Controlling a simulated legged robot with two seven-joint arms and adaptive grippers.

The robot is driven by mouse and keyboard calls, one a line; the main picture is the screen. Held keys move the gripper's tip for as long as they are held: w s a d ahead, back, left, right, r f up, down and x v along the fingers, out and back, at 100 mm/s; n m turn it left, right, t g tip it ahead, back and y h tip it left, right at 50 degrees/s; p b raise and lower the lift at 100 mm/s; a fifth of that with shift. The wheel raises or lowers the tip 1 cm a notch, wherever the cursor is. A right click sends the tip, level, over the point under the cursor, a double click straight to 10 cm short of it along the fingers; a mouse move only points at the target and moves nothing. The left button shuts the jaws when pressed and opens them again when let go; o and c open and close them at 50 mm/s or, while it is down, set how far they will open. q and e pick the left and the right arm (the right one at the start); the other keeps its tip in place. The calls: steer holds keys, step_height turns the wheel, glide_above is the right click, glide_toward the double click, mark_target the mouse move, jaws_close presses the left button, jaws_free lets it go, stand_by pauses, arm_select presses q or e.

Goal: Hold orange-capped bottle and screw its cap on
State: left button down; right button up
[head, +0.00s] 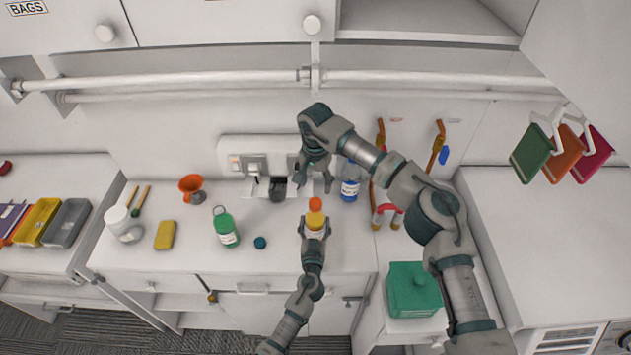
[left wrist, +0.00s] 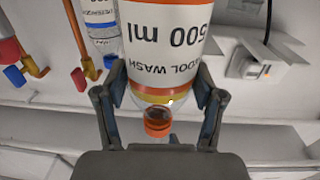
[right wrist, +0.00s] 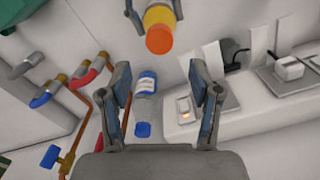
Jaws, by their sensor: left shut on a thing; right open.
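In the left wrist view the bottle (left wrist: 165,45) has a white "500 ml" label and shows upside down, cap (left wrist: 158,122) at the neck. The right wrist view shows the cap (right wrist: 159,39) at the top, outside my right fingers. My right gripper (head: 314,182) is open and empty, behind the cap in the head view. How tightly the cap sits cannot be told.
A blue-capped bottle (head: 349,190) stands right of my right gripper. A green bottle (head: 226,230), dark blue ball (head: 260,242), yellow sponge (head: 165,235) and orange funnel (head: 191,187) lie left. Pipes with taps (head: 381,180) are at right. A socket strip (head: 250,155) is behind.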

mark_target(316, 201)
step_height(316, 201, down, 8)
steer(key=shift+f, duration=0.1)
stand_by(0.4)
